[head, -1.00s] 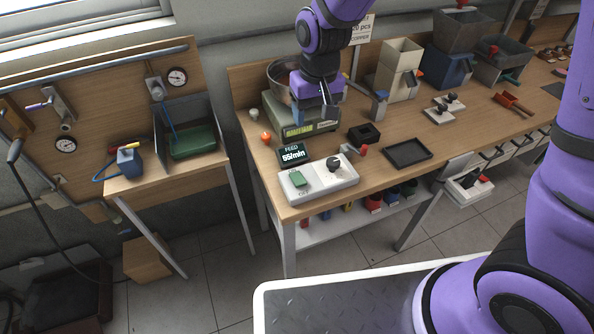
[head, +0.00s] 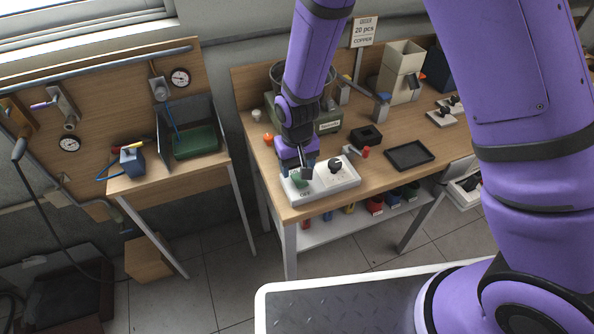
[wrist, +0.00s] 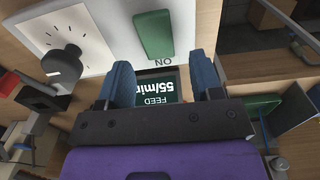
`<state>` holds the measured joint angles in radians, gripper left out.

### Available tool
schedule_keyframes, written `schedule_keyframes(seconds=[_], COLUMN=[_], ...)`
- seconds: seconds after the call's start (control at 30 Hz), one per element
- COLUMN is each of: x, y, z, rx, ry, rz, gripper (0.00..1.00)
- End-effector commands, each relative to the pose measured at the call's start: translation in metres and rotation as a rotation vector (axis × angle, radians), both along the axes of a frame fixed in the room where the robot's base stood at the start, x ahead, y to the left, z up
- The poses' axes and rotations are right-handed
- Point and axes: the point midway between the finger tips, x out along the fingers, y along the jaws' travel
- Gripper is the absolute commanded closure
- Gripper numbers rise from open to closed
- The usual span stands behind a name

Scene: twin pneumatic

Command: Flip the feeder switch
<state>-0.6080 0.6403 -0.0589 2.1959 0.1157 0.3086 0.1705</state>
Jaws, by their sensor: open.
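The feeder switch is a green rocker (head: 301,179) on a white control box (head: 339,184) at the front left corner of the bench. In the wrist view the green rocker (wrist: 153,35) lies just beyond my fingertips, with the word ON beside it. My gripper (head: 298,174) is over the left part of the box and partly covers the rocker. In the wrist view my gripper (wrist: 165,80) has its two blue fingers apart with nothing between them. The display (wrist: 163,88) reading FEED 55/min shows between the fingers. I cannot tell whether a finger touches the rocker.
A black knob (head: 335,165) stands on the same box, right of the rocker. A crank with a red handle (head: 365,153), a small black block (head: 366,137) and a black tray (head: 409,155) lie to the right. An orange button (head: 268,137) is behind on the left.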

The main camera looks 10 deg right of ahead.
Motion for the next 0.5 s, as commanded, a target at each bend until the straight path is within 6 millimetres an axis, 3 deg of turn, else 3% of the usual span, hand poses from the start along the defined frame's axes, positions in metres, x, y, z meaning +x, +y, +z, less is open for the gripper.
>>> schedule_keyframes(seconds=[0.2,0.5], x=[0.000,0.000], y=[0.000,0.000], z=[-0.021,-0.025], rx=[0.000,0.000], ry=[0.001,0.000], rz=[0.000,0.000], gripper=[0.40,0.40])
